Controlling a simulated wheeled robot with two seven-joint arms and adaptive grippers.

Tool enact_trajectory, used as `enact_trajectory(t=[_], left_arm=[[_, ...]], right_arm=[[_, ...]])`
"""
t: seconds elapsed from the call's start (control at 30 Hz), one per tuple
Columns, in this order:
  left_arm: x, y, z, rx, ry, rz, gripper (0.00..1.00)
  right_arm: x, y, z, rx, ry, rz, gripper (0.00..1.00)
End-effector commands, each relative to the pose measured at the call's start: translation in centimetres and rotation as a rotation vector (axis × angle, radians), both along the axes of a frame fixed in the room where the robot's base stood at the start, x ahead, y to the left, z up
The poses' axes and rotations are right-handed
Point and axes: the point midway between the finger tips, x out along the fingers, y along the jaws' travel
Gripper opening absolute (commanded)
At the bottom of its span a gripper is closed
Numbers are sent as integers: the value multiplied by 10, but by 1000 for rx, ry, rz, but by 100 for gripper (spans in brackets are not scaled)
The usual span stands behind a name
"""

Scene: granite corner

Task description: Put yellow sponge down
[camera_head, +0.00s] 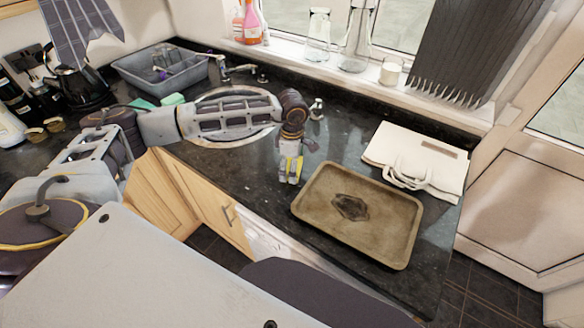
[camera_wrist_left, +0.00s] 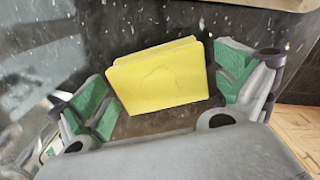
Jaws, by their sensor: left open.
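The yellow sponge (camera_wrist_left: 160,78) lies between the green-padded fingers of my left gripper (camera_wrist_left: 158,92) in the left wrist view, with dark speckled worktop around it. The fingers are open, one on each side of the sponge; small gaps show, but I cannot tell whether either pad touches it. In the head view my left gripper (camera_head: 290,172) points down at the dark counter, left of the baking tray, and a strip of the yellow sponge (camera_head: 297,166) shows at its fingers. The gripper hides the rest of it. My right gripper is not in view.
A worn baking tray (camera_head: 395,242) lies just right of the gripper. A folded white bag (camera_head: 415,155) lies behind it. A round sink (camera_head: 225,138) and tap are behind my left arm. A grey basin (camera_head: 165,75) stands at the back left. The counter's front edge is close.

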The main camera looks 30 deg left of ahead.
Motion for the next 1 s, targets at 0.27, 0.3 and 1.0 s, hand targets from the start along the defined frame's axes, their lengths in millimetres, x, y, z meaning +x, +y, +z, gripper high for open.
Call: enact_trajectory(t=[0.27,0.3,1.0], left_arm=[[0,0,0,0,0,0,92],[0,0,0,0,0,0,87],[0,0,8,0,-1,1,59]], right_arm=[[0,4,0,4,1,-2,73],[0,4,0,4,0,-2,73],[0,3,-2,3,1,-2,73]])
